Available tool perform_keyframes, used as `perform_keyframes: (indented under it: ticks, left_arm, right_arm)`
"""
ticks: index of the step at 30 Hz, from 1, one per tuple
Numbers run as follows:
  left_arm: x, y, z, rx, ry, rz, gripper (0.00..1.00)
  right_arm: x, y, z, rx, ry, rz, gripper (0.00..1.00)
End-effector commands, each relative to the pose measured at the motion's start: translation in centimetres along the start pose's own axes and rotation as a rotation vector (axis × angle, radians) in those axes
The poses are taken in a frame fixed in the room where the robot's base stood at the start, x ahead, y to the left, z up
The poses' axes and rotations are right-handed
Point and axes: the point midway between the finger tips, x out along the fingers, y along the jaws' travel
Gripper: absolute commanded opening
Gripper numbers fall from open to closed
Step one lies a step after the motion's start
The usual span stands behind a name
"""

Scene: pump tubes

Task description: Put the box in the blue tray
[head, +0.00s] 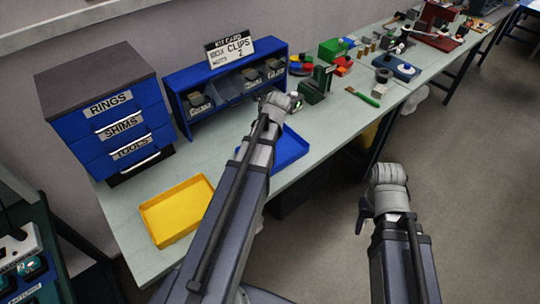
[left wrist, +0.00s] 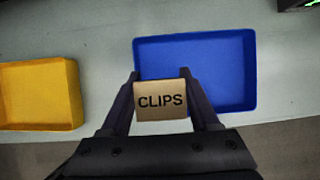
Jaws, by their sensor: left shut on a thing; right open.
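The box (left wrist: 160,101), a small tan carton marked CLIPS, is held between the fingers of my left gripper (left wrist: 160,88). In the left wrist view it overlaps the near left part of the blue tray (left wrist: 225,75); its height above the tray is hard to tell. In the head view the blue tray (head: 289,147) lies on the bench, partly behind my left arm, and its visible floor looks empty. The box is not visible there. My right gripper (head: 363,216) is off the bench's front side over the floor, open, with its fingers only partly visible.
A yellow tray (head: 177,209) lies empty left of the blue one. A green-handled tool (head: 363,97) and other parts lie along the bench to the right.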

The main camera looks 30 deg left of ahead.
Motion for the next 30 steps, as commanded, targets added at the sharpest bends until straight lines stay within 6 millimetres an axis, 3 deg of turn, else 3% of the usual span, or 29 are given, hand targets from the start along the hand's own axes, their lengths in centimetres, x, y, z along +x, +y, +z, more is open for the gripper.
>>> perform_keyframes:
  ticks: [12, 22, 30]
  left_arm:
    - [5.1, 0.0, -2.5, 0.000, -0.002, 0.000, 0.04]
    - [5.9, 0.0, -2.9, 0.000, -0.002, -0.001, 0.04]
    - [8.7, 0.0, -4.3, 0.000, -0.002, -0.001, 0.04]
  right_arm:
    - [5.7, -0.5, -0.3, 0.001, 0.000, 0.000, 0.50]
    - [6.5, -0.6, -0.4, 0.001, 0.000, 0.000, 0.50]
    - [9.7, -0.9, -0.6, 0.001, 0.000, 0.000, 0.50]
